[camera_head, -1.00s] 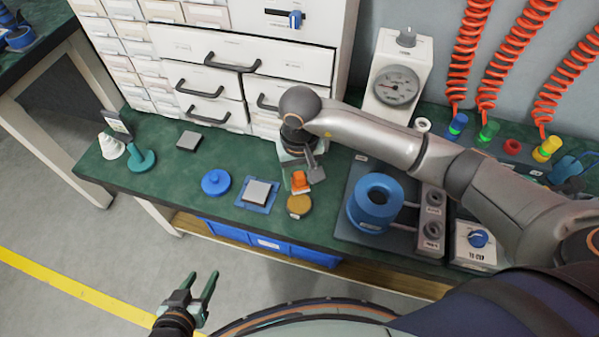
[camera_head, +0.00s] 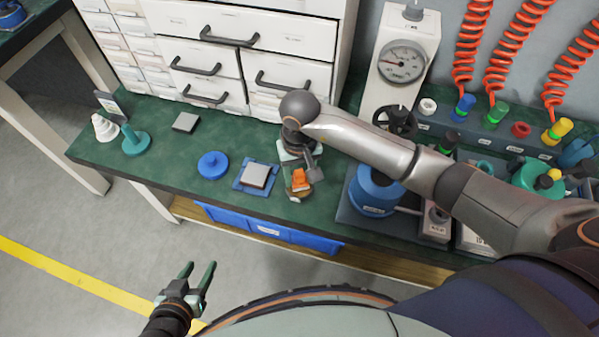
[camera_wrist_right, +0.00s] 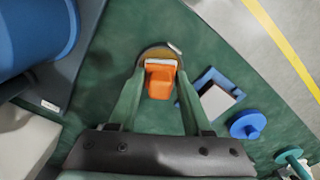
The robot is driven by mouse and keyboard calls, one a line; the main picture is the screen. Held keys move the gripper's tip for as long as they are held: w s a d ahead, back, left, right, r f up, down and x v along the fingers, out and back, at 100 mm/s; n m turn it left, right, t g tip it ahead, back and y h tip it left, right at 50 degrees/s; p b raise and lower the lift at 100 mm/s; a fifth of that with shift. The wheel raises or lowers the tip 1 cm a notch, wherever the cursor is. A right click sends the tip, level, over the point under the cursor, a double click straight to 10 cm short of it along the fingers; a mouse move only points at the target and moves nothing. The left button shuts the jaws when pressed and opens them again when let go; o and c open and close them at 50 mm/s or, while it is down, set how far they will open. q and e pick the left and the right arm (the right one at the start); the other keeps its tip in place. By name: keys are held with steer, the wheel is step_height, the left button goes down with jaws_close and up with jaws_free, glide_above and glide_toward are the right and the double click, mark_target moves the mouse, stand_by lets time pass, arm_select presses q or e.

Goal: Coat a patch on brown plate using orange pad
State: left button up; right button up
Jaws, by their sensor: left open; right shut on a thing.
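The orange pad (camera_head: 301,180) is held between the fingers of my right gripper (camera_head: 298,178), which is shut on it. In the right wrist view the orange pad (camera_wrist_right: 160,80) sits between the two green fingers (camera_wrist_right: 160,85). The brown plate (camera_wrist_right: 155,53) shows as a round rim behind and around the far end of the pad. Most of the plate is hidden by the pad. I cannot tell whether the pad touches it. My left gripper (camera_head: 190,285) is open and empty, in front of the bench over the floor.
A grey block on a blue square (camera_head: 256,177) lies left of the pad, with a blue round lid (camera_head: 212,165) beyond. A blue cylinder (camera_head: 372,190) stands close on the right. A gauge stand (camera_head: 402,62) rises behind my right arm.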

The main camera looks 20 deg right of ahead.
mark_target(300, 173)
stand_by(0.7)
steer(key=shift+f+b, duration=0.3)
steer(key=shift+f, duration=0.2)
stand_by(0.7)
steer(key=shift+b, duration=0.35)
steer(key=shift+f, duration=0.1)
stand_by(0.6)
steer(key=shift+r+p, duration=0.95)
steer(key=shift+r, duration=0.55)
steer(key=shift+r+p, duration=1.15)
steer(key=shift+r, duration=0.95)
